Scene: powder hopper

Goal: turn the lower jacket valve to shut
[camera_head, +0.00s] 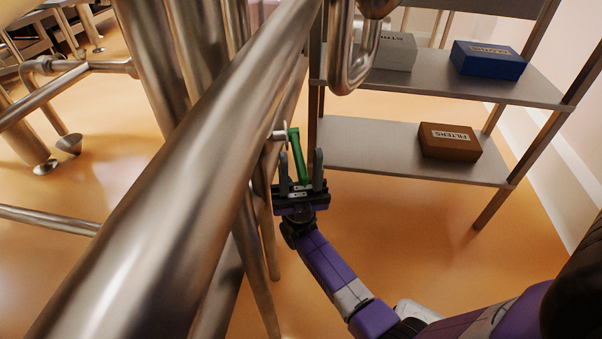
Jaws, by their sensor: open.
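The valve's green lever handle (297,156) stands near upright in the head view, on a small metal stem (280,134) beside the pipes in the middle. My gripper (301,172) is open, with its two dark fingers pointing up. The green handle appears between the fingers, one finger on each side. I cannot tell whether either finger touches it. The valve body is mostly hidden behind the large diagonal pipe and the thinner pipes.
A large steel pipe (175,190) runs diagonally close to the left of my gripper. A metal shelf rack (360,143) stands behind, holding a brown filters box (449,141), a blue box (489,59) and a grey box (397,53).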

